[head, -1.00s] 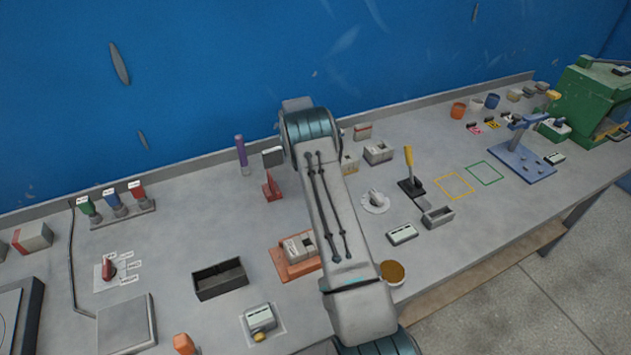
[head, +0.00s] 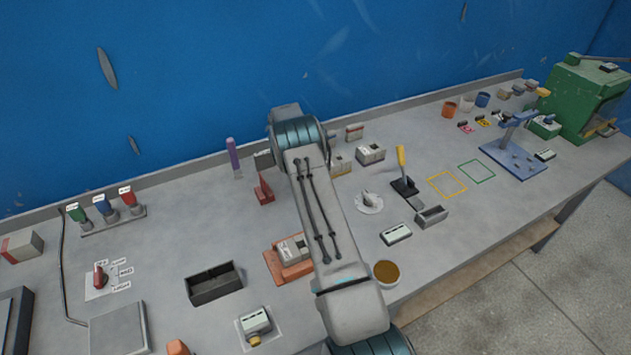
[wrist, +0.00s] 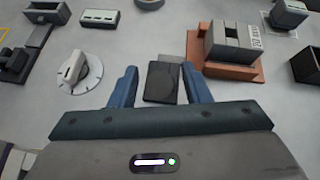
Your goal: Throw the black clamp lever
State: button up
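In the wrist view my gripper (wrist: 160,68) is open, with its two blue fingers apart. A flat black block-like part (wrist: 162,84) on a grey plate shows between the fingers, below or beyond them. It may be the black clamp lever, but I cannot tell for sure. I cannot tell whether the fingers touch it. In the head view my arm hides this spot and my gripper. A separate lever with a yellow handle (head: 402,157) stands on a black base (head: 405,187) to the right of my arm.
A white dial (wrist: 78,72) lies left of the fingers, and an orange base with a grey box (wrist: 230,42) lies close at right. A black open bin (head: 214,285), a brown-topped cup (head: 386,273) and a blue fixture (head: 517,160) stand on the bench.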

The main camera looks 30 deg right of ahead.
notch_tip(320, 180, up, 5)
jog(key=shift+f+p, duration=0.1)
jog(key=shift+p, duration=0.95)
jog(key=s+d+r+b, duration=0.4)
jog(key=s+d+r, duration=0.2)
jog(key=s+d, duration=0.2)
jog(key=shift+s+b, duration=0.35)
jog(key=shift+a+r, duration=0.15)
jog(key=s+a+r+t, duration=0.3)
jog(key=a+r+t, duration=0.1)
jog(key=a, duration=0.2)
jog(key=s+a+r+t, duration=0.4)
jog(key=a, duration=0.3)
jog(key=s+a+m+t+y, duration=0.1)
jog(key=s+a+m+t, duration=0.1)
jog(key=s+a+t, duration=0.5)
jog(key=s+a, duration=0.3)
jog(key=a, duration=0.1)
jog(key=shift+s+a+f+m+t, duration=0.2)
jog(key=shift+s+f+m+t, duration=0.1)
